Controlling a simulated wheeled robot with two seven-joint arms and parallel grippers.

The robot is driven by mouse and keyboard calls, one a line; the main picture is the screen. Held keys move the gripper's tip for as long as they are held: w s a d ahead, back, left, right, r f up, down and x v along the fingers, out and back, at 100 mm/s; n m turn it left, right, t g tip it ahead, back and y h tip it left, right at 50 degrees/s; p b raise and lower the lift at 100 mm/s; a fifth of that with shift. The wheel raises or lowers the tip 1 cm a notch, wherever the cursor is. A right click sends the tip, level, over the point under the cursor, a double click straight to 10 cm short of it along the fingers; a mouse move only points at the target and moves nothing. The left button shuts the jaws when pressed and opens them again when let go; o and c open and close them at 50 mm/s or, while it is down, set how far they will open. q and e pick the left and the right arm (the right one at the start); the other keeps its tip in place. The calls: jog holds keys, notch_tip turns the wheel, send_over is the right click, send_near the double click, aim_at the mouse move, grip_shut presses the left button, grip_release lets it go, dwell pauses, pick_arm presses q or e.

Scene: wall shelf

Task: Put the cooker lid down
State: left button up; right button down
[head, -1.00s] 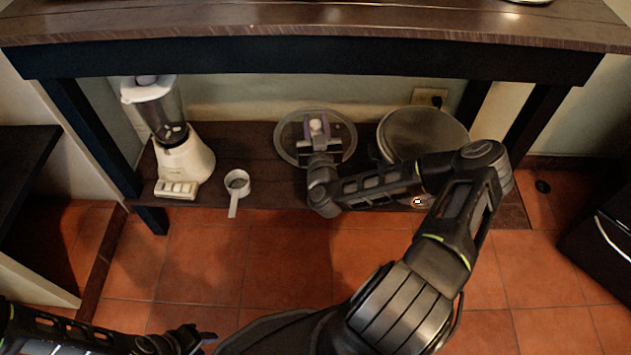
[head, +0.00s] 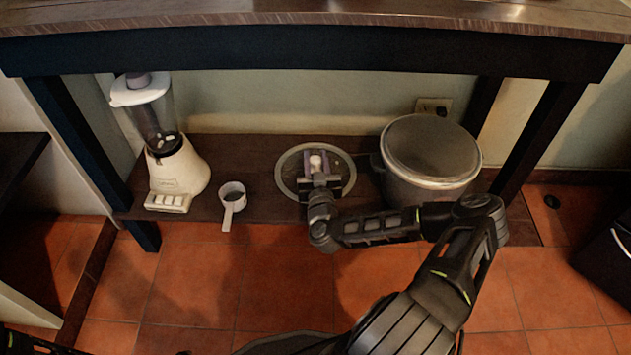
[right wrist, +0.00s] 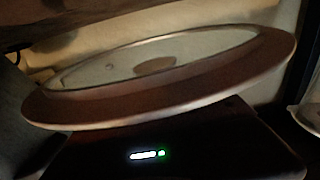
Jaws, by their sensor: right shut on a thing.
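The cooker lid (head: 343,178) is a round glass disc with a pale metal rim, low over the lower shelf board in the head view. My right gripper (head: 317,164) is shut on its knob, above the lid's middle. The lid (right wrist: 70,113) fills much of the right wrist view, with its rim close to the camera. I cannot tell whether its rim touches the shelf. The cooker (head: 428,150), a large metal pot with a flat grey top, stands on the shelf right of the lid. My left gripper is out of frame.
A white blender (head: 178,172) stands at the shelf's left end. A white cup with a handle (head: 232,195) sits between blender and lid. The table top (head: 300,14) overhangs the lower shelf (head: 262,205), and dark legs (head: 90,150) stand at both sides.

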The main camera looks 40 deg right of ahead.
notch_tip(320, 180, down, 3)
jog(key=shift+r+b, duration=0.2)
jog(key=shift+b, duration=0.2)
jog(key=shift+f+b, duration=1.1)
jog(key=shift+f, duration=0.8)
jog(key=shift+r, duration=0.1)
jog(key=c, duration=1)
grip_release()
jog(key=shift+c, duration=0.2)
